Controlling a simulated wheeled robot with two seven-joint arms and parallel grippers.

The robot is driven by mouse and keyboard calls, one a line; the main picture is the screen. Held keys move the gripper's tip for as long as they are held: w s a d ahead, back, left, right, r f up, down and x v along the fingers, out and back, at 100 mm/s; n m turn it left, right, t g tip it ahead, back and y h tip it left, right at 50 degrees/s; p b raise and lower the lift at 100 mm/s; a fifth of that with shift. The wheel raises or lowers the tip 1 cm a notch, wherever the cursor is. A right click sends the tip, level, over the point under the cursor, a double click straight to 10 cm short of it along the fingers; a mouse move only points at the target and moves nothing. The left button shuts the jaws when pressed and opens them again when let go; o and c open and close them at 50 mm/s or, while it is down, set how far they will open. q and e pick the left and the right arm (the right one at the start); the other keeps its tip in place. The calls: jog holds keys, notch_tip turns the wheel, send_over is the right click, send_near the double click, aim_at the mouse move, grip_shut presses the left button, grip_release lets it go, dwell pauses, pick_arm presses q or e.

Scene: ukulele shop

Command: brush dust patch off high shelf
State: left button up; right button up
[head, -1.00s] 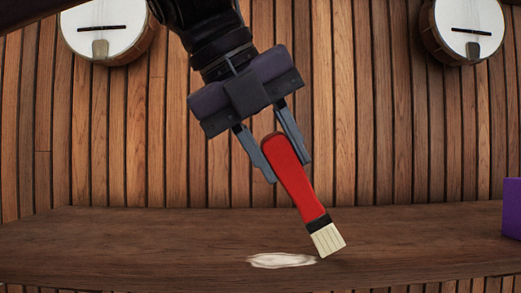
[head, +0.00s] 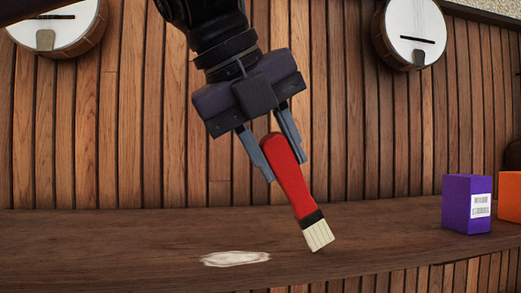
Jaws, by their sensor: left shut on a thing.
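My left gripper (head: 272,154) comes down from the top of the head view and is shut on the red handle of a brush (head: 288,178). The brush tilts, with its pale bristles (head: 318,235) pointing down and to the right. The bristle tips are at or just above the shelf; I cannot tell whether they touch. The dust patch (head: 235,258) is a pale, whitish oval on the brown wooden shelf (head: 120,240). It lies to the left of the bristles, with bare wood between them. My right gripper is not in view.
A purple box (head: 466,205) with a white label stands on the shelf at the right, with an orange box (head: 509,196) beside it. Two banjo-like instruments (head: 412,33) hang on the slatted wood wall (head: 120,130). The left part of the shelf is clear.

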pick_arm(q)
jog(key=shift+w+d, duration=0.25)
jog(key=shift+d, duration=0.95)
jog(key=shift+s+a, duration=0.35)
jog(key=shift+s, duration=0.4)
jog(key=shift+s+a, duration=0.2)
jog(key=shift+a, duration=0.65)
jog(key=shift+s+a, duration=0.1)
jog(key=shift+a, duration=0.6)
jog(key=shift+s+a, duration=0.2)
jog(key=shift+a, duration=0.65)
jog(key=shift+s+a, duration=0.15)
jog(key=shift+a, duration=0.7)
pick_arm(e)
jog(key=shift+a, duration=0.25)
